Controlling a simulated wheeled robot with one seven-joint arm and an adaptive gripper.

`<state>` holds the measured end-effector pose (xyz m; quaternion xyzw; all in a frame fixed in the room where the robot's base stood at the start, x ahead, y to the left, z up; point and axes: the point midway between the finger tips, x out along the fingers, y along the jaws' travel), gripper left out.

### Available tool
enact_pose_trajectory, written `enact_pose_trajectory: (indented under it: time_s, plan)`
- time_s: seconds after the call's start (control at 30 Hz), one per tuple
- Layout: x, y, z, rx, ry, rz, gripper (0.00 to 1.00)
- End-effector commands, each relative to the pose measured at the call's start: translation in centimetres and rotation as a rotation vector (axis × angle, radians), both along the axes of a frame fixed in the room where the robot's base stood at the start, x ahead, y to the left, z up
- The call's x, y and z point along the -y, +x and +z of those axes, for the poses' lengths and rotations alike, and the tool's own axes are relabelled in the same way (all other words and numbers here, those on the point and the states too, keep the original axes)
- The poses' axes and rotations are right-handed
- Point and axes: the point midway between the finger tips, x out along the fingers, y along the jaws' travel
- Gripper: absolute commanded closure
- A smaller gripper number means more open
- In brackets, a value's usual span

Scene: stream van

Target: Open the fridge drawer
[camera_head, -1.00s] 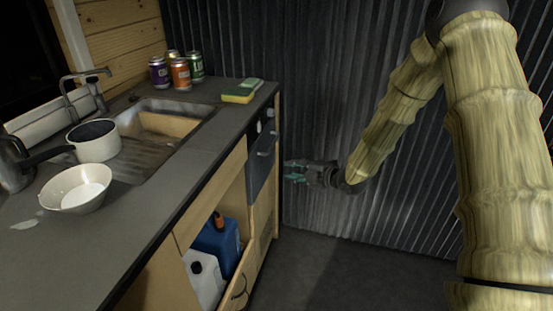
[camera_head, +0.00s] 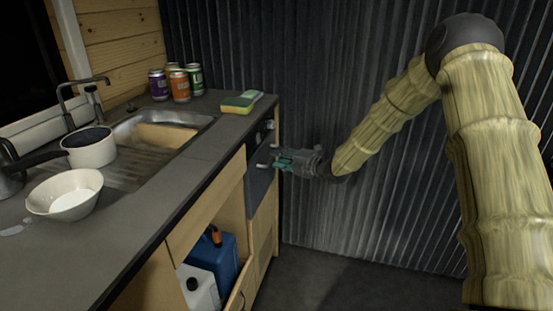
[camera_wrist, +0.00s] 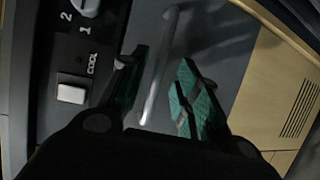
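The fridge drawer (camera_head: 259,176) is a dark grey front set in the wooden cabinet below the far end of the counter, and it looks closed. Its pale bar handle (camera_wrist: 160,70) runs between the two green-padded fingers of my gripper (camera_wrist: 155,90) in the wrist view. My gripper (camera_head: 284,160) is open, with one finger on each side of the bar. I cannot tell whether either finger touches it. In the head view the gripper hides part of the drawer front and handle.
A control panel with a dial (camera_wrist: 86,6) and a white switch (camera_wrist: 71,94) lies beside the handle. An open compartment nearer holds a blue canister (camera_head: 212,258) and a white canister (camera_head: 198,288). A corrugated metal wall (camera_head: 390,220) stands behind; the floor (camera_head: 330,280) beside the cabinet is clear.

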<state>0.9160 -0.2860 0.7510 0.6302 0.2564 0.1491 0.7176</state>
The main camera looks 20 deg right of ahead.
Motion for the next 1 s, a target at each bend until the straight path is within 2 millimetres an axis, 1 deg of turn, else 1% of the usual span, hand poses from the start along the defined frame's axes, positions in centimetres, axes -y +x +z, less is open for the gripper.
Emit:
enact_pose_trajectory:
  time_s: [0.1,0.23,0.57,0.6,0.67,0.7,0.77,1.0]
  plan:
    - [-0.7,1.0,-0.4,-0.001,0.000,0.001,0.68]
    - [-1.1,1.7,-0.4,0.000,0.000,0.000,0.68]
    - [-1.3,1.9,-0.4,0.000,0.000,0.000,0.68]
    - [-1.3,1.9,-0.4,0.000,0.000,0.000,0.72]
    - [-1.2,1.9,-0.4,0.000,0.000,0.000,0.83]
    - [-1.2,1.9,-0.4,0.000,0.000,0.000,0.90]
    - [-1.2,1.9,-0.4,0.000,0.000,0.000,1.00]
    - [-1.2,1.9,-0.5,-0.001,0.000,-0.001,1.00]
